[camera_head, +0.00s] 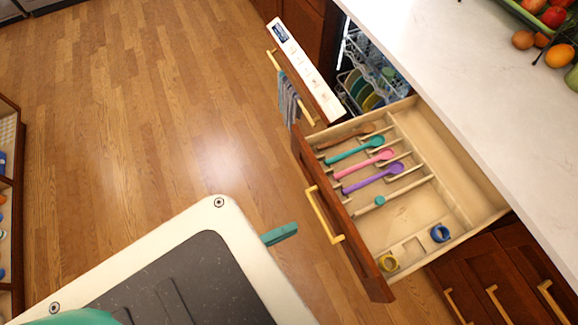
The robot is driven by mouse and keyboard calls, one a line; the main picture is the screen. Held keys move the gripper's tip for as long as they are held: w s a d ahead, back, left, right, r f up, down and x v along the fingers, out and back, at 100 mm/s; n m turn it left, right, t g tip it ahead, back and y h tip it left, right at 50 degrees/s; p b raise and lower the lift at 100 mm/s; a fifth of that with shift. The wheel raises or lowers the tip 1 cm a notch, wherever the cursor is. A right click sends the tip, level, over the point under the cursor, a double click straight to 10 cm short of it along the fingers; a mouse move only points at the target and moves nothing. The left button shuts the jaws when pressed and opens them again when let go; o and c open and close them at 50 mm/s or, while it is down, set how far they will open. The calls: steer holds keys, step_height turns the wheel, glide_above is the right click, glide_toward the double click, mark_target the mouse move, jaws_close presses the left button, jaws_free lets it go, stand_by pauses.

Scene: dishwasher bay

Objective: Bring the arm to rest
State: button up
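My gripper and its fingertips cannot be made out in the head view. My own white and dark grey body fills the bottom left, with a rounded teal part of mine at the bottom edge. A short teal piece (280,234) sticks out past the white edge of my body; I cannot tell what it belongs to. Whether anything is held is not shown.
A white counter (480,85) borders the right. Wood floor (150,110) is clear at left.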

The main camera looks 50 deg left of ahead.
stand_by(0.3)
steer(key=s+d+f+m+g+y, duration=0.1)
steer(key=d+f+m+g+y, duration=0.35)
steer(key=f, duration=0.75)
steer(key=d+r+m+t, duration=0.1)
steer(key=d+r+m, duration=0.4)
steer(key=r, duration=0.5)
steer(key=w+d+r+m+t+h, duration=0.1)
steer(key=d+r+m, duration=0.5)
steer(key=d+r, duration=0.3)
steer(key=shift+w+r, duration=0.15)
steer(key=shift+r, duration=0.2)
steer(key=shift+d, duration=0.1)
